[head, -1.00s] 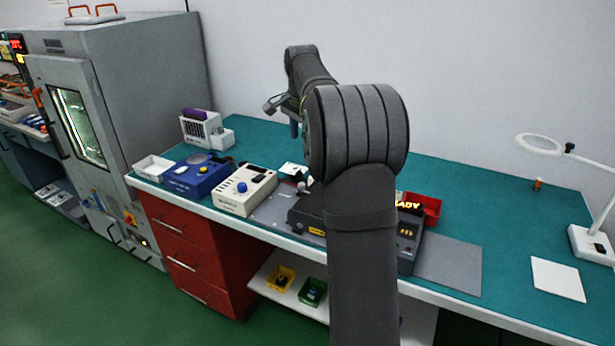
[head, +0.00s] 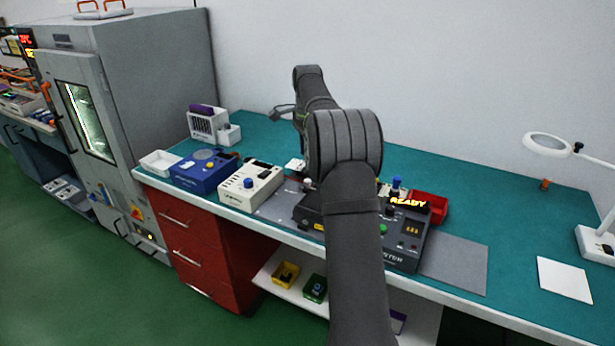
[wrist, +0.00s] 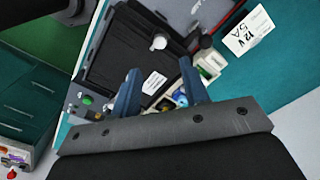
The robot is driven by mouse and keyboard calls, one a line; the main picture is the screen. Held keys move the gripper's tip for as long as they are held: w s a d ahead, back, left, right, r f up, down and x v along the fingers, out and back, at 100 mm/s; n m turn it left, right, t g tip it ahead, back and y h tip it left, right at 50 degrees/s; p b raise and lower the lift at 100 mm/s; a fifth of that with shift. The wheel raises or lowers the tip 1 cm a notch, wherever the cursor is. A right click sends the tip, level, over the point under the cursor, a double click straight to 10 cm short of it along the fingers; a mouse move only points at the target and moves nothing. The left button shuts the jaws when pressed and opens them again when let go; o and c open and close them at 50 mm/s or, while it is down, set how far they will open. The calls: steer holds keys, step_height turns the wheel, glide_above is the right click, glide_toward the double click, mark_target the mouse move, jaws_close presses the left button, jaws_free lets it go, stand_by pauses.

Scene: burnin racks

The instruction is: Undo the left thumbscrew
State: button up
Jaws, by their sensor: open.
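A black test unit (head: 400,250) with a lit READY display stands on the teal bench, partly behind my arm. It also shows in the wrist view as a dark panel with a white label (wrist: 153,83). A pale round knob (wrist: 158,42), which looks like the left thumbscrew, stands at the panel's far edge in the wrist view. A small pale knob (head: 308,184) shows beside my arm in the head view. My gripper (wrist: 160,70) is open, with blue fingers apart above the panel and no visible contact with the knob. My arm hides the gripper in the head view.
A cream box (head: 250,186) and a blue box (head: 203,172) stand left of the unit. A red bin (head: 432,207) and a blue-topped post (head: 397,183) are at its right. A 12V 5A card (wrist: 248,36) lies beyond the knob. Bench at right is mostly clear.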

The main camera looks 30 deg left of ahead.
step_height(320, 180, down, 9)
steer(key=shift+f, duration=0.15)
jaws_close()
